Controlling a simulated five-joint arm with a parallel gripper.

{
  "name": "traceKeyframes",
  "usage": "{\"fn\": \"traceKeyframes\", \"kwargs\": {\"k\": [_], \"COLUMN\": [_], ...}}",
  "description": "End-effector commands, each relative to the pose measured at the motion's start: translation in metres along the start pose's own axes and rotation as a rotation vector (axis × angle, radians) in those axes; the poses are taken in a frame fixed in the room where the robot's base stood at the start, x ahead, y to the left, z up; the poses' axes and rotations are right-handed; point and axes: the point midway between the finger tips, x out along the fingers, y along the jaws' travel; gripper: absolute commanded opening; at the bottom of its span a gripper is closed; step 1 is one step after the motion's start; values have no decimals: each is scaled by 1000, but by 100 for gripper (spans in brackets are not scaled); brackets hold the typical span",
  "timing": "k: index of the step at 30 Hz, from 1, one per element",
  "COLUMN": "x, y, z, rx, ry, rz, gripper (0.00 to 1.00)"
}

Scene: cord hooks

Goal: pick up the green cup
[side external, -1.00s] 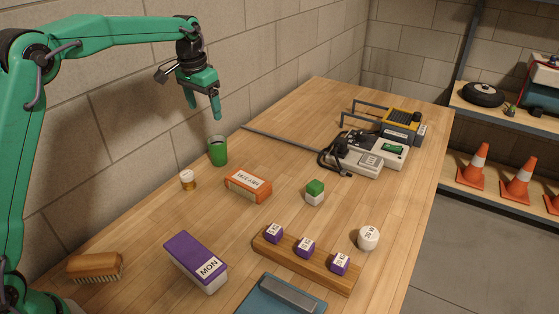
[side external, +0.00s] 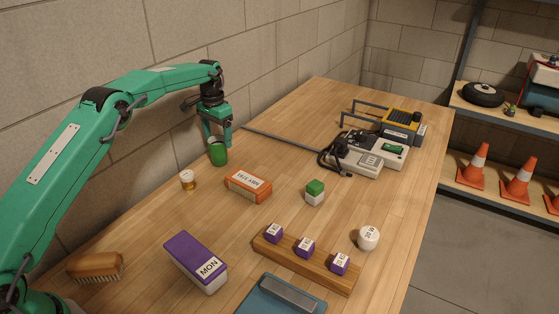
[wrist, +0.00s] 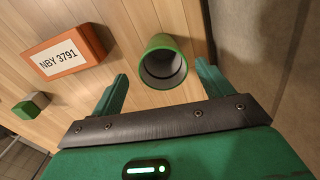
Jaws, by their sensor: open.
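The green cup (side external: 218,154) stands upright on the wooden table, near the wall side. In the wrist view the cup (wrist: 162,62) shows its open rim and grey, empty-looking inside, just beyond the space between the fingertips. My gripper (side external: 218,144) is directly above and around the top of the cup in the side view, pointing down. In the wrist view my gripper (wrist: 162,72) is open, with one finger to each side of the cup and a visible gap to each. Whether a finger touches the cup is not clear in the side view.
An orange box (side external: 248,185) and a small jar (side external: 188,180) stand near the cup. A green-and-white block (side external: 315,193), a purple box (side external: 195,261) and a wooden rack (side external: 305,259) lie nearer the front. The wall is close behind the cup.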

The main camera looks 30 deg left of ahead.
Motion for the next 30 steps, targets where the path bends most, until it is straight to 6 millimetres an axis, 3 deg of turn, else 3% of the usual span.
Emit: {"fn": "traceKeyframes", "kwargs": {"k": [13,22,30], "x": [24,30,57], "y": [0,-1,-4], "z": [0,0,2], "rx": [0,0,0], "ry": [-1,-1,-2], "rz": [0,0,1], "gripper": [79,79,79]}}
